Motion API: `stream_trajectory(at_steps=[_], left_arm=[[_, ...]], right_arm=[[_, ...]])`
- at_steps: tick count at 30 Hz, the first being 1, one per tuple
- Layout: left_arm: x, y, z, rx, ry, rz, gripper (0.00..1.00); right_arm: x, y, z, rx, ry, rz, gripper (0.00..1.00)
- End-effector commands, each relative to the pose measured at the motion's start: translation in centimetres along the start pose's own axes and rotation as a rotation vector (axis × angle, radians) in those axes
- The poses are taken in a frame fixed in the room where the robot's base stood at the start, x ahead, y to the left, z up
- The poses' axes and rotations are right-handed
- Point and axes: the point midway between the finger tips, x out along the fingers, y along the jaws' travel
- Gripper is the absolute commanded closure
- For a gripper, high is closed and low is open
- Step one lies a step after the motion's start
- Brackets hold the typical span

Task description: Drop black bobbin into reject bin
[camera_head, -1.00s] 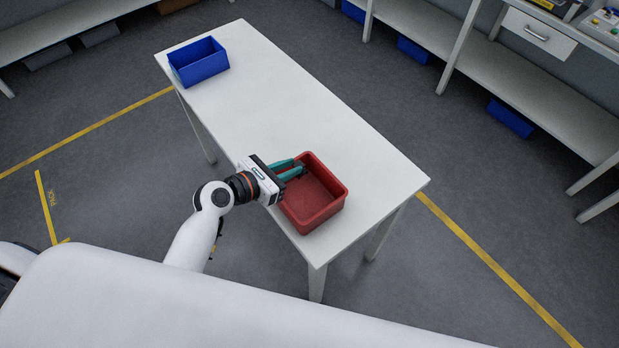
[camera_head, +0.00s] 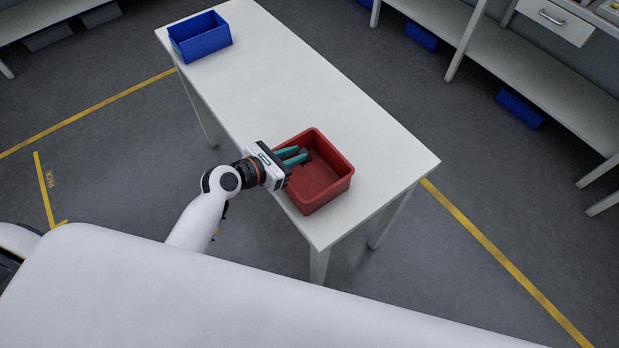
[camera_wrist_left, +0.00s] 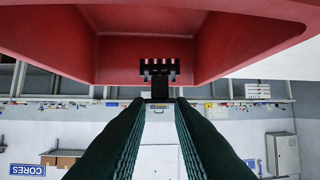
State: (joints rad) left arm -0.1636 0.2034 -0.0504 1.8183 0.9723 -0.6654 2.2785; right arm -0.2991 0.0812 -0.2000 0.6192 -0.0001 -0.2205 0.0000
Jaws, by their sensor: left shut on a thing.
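The red bin (camera_head: 335,190) stands at the near right end of the white table in the head view. Its red wall also fills the top of the left wrist view (camera_wrist_left: 255,35). My left gripper (camera_head: 303,157) reaches over the bin's left rim, with its teal fingers over the inside. It is shut on a small black bobbin (camera_wrist_left: 160,72), which shows at the fingertips in the left wrist view, against the red of the bin. In the head view the bobbin is only a small dark spot by the fingertips. My right gripper is not in view.
A blue bin (camera_head: 203,42) stands at the far left end of the white table (camera_head: 270,85). The tabletop between the two bins is clear. Shelving (camera_head: 540,85) with blue bins runs along the right. Yellow lines mark the grey floor.

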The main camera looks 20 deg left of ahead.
Motion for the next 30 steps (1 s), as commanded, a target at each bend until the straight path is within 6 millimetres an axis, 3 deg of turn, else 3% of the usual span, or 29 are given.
stream_trajectory(at_steps=[7, 8, 12, 23, 30], left_arm=[[0.0, 0.0, 0.0, 0.0, 0.0, 0.0, 1.0], [0.0, 0.0, 0.0, 0.0, 0.0, 0.0, 0.78], [0.0, 0.0, 0.0, 0.0, 0.0, 0.0, 0.55], [-0.4, 0.0, 0.1, 0.0, -0.001, -0.001, 0.54], [-4.5, 0.0, 0.3, 0.001, -0.002, -0.001, 0.54]], right_arm=[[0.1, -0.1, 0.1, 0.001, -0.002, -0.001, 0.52], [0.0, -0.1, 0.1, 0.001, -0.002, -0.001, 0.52], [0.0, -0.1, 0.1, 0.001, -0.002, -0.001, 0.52], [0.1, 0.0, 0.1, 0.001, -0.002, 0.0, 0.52], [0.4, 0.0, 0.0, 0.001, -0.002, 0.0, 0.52]])
